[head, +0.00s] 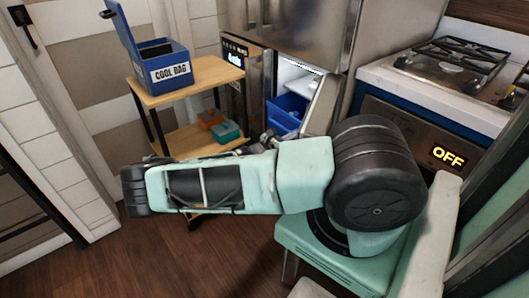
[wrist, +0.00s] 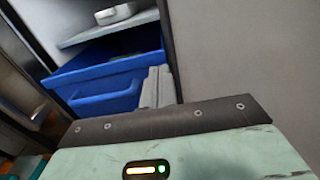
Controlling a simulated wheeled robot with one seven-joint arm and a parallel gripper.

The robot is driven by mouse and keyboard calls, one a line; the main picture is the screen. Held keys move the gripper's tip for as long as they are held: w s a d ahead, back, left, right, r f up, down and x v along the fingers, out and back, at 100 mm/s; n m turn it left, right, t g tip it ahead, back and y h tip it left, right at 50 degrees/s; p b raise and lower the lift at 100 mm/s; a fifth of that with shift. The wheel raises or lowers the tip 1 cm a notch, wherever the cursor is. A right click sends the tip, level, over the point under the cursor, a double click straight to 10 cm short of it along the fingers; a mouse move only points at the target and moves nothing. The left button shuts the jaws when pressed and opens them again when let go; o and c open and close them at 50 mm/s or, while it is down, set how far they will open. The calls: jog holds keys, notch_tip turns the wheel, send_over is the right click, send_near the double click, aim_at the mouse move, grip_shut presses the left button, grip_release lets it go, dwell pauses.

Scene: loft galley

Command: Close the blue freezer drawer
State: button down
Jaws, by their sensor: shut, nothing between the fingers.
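The blue freezer drawer (head: 287,110) sits in the lit lower compartment of the steel fridge, partly behind my arm in the head view. In the wrist view the drawer (wrist: 105,95) shows its front with a long handle, and it stands pulled out, with its open top visible. My gripper (wrist: 158,85) is shut and empty. Its grey fingers overlap the right end of the drawer front in the wrist view; I cannot tell whether they touch it. In the head view the fingertips are mostly hidden by my arm.
The freezer door (head: 325,103) stands open on the right; a grey panel (wrist: 240,55) fills the wrist view's right. A white shelf (wrist: 105,30) holds a pale object above the drawer. A wooden cart (head: 200,80) with a cool bag (head: 165,72) and boxes stands left; a stove (head: 450,70) right.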

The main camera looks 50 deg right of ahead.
jog(key=v, duration=1.3)
jog(key=b, duration=1.7)
send_near(282, 111)
jog(key=b+x, duration=0.3)
jog(key=x, duration=0.3)
jog(key=shift+s+d+f, duration=0.1)
jog(key=shift+d, duration=0.3)
